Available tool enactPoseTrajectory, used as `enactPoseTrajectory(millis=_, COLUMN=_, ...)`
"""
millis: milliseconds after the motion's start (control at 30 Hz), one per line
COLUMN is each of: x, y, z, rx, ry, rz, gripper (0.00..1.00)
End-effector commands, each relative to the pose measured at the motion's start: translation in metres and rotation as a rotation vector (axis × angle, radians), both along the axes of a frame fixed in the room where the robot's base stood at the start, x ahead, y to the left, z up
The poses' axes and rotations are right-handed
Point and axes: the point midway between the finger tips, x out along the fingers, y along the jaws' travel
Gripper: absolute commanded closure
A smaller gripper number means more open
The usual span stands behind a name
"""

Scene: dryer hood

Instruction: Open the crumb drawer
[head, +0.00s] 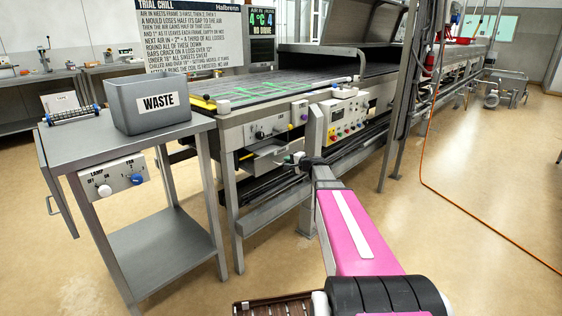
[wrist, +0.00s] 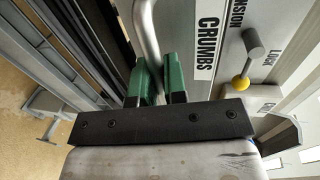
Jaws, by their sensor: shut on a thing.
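The crumb drawer's front, a pale panel lettered CRUMBS (wrist: 205,45), fills the upper middle of the wrist view. Its grey bar handle (wrist: 147,32) runs down between the green fingers of my gripper (wrist: 160,84), which is shut on it. In the head view, the crumb drawer (head: 268,158) shows low under the near end of the conveyor. Part of its inside appears to show there, but I cannot tell how far out it stands. My arm partly hides that area, and the fingers are too small to make out there.
A panel with a yellow-tipped lever (wrist: 243,72) sits right of the drawer front. A control box with knobs (head: 340,116) is on the conveyor side. A steel table with a grey WASTE bin (head: 150,100) stands at left. An orange hose (head: 440,195) crosses the open floor at right.

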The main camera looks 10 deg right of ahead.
Motion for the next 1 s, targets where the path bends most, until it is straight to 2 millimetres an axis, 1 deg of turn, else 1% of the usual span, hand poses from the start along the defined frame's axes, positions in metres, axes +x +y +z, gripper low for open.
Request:
enactPoseTrajectory(millis=33, x=-0.015, y=-0.008, z=0.001, rx=-0.001, ry=0.001, rz=-0.001, gripper=1.00)
enactPoseTrajectory(millis=200, x=-0.052, y=-0.035, z=0.001, rx=0.000, ry=0.001, rz=-0.002, gripper=1.00)
enactPoseTrajectory(millis=400, x=-0.089, y=-0.062, z=0.001, rx=-0.001, ry=0.001, rz=-0.002, gripper=1.00)
enactPoseTrajectory(millis=500, x=-0.104, y=-0.073, z=0.000, rx=0.000, ry=0.001, rz=-0.002, gripper=1.00)
enactPoseTrajectory(millis=600, x=-0.116, y=-0.082, z=0.000, rx=0.000, ry=0.001, rz=-0.001, gripper=1.00)
enactPoseTrajectory(millis=733, x=-0.126, y=-0.090, z=0.000, rx=0.000, ry=0.001, rz=-0.001, gripper=1.00)
enactPoseTrajectory(millis=1000, x=-0.133, y=-0.096, z=0.000, rx=0.000, ry=0.001, rz=0.001, gripper=1.00)
